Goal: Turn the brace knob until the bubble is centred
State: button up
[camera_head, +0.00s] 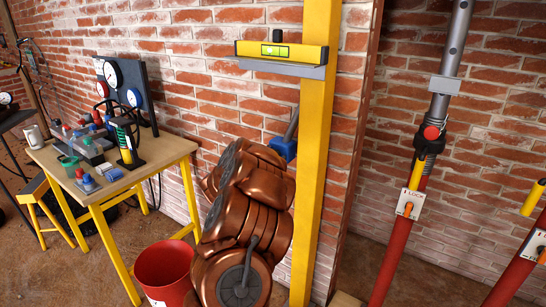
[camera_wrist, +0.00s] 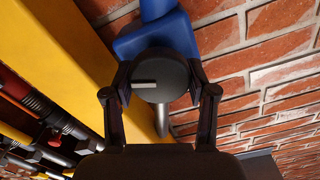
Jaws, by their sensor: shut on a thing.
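A yellow spirit level (camera_head: 310,54) lies on a grey ledge (camera_head: 285,68) at the yellow post (camera_head: 318,150). Its green vial (camera_head: 275,51) faces me; the bubble is too small to place against the marks. The blue brace housing (camera_head: 284,148) is on the post's left side, with a grey rod (camera_head: 292,124) rising from it. In the wrist view the dark round brace knob (camera_wrist: 160,80), with a pale bar mark lying nearly level, stands before the blue housing (camera_wrist: 155,38). My gripper (camera_wrist: 160,90) is shut on the knob, one finger each side. In the head view my copper-coloured arm hides the gripper and knob.
A brick wall (camera_head: 220,100) is close behind. A wooden table (camera_head: 160,160) with gauges and small parts stands left, a red bucket (camera_head: 165,270) beside my arm. A red-and-grey prop (camera_head: 395,235) leans right of the post.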

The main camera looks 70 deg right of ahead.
jog(key=o, duration=1.2)
jog(key=shift+c, duration=0.2)
jog(key=v, duration=1.2)
